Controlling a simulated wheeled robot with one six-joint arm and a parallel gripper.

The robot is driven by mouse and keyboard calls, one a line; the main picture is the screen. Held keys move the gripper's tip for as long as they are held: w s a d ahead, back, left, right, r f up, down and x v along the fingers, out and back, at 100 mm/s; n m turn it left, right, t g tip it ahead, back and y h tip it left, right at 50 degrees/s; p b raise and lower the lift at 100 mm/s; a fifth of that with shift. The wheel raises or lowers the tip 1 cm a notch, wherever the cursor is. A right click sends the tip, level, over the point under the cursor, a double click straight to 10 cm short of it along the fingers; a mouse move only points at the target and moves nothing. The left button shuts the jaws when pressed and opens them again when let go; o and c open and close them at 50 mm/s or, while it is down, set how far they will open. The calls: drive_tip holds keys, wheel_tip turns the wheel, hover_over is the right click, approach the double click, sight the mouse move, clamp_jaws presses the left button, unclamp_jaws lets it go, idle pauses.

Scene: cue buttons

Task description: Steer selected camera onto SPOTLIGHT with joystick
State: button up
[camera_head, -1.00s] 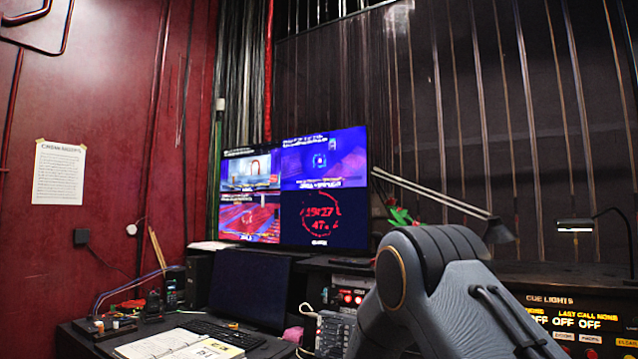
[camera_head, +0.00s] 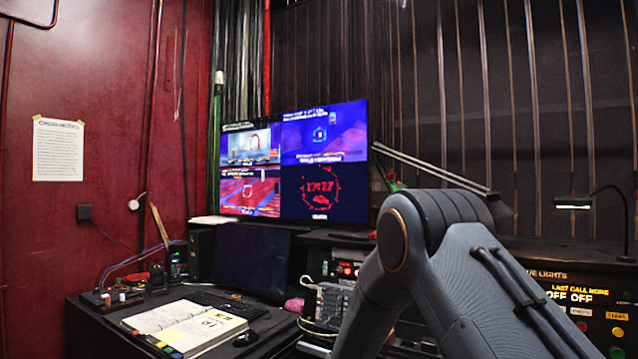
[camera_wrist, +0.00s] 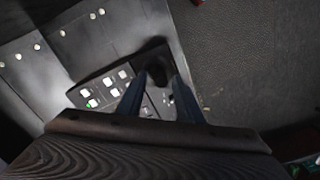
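A dark joystick knob (camera_wrist: 156,64) rises from a button panel (camera_wrist: 103,92) in the wrist view. My gripper (camera_wrist: 160,77) has its two fingers apart, one on each side of the knob; I cannot tell if they touch it. One panel button (camera_wrist: 92,103) glows green and several others are white. In the head view a monitor (camera_head: 294,162) shows four camera-style tiles: a red arch, a blue scene with a small ring, red seats, and a red dial on black. The labels are too small to read, so the SPOTLIGHT mark is unclear. My arm hides the gripper there.
An open notebook (camera_head: 186,326), keyboard and mouse lie on the left desk. A dark screen (camera_head: 250,262) stands behind them. A cue lights panel (camera_head: 590,305) is at the right, partly behind my arm. A lamp (camera_head: 574,203) stands above it.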

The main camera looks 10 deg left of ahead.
drive_tip(key=shift+r+p, duration=1.4)
drive_tip(key=shift+r, duration=1.4)
drive_tip(key=s+d+r+m, duration=0.1)
drive_tip(key=s+d+r, duration=0.2)
drive_tip(key=d, duration=0.2)
drive_tip(key=s+d+r+m, duration=0.1)
drive_tip(key=s+d+r, duration=0.2)
drive_tip(key=d, duration=0.2)
drive_tip(key=s+d+r+m, duration=0.2)
drive_tip(key=s+d+r, duration=0.1)
drive_tip(key=d, duration=0.2)
drive_tip(key=shift+s+d+r+t, duration=0.15)
drive_tip(key=shift+s+d+t, duration=0.1)
drive_tip(key=shift+t, duration=0.15)
drive_tip(key=s+d+r+m, duration=0.3)
drive_tip(key=s+d, duration=0.5)
drive_tip(key=s, duration=0.5)
drive_tip(key=shift+s+d+t+b, duration=0.3)
drive_tip(key=shift+s+b, duration=0.05)
drive_tip(key=shift+b, duration=0.05)
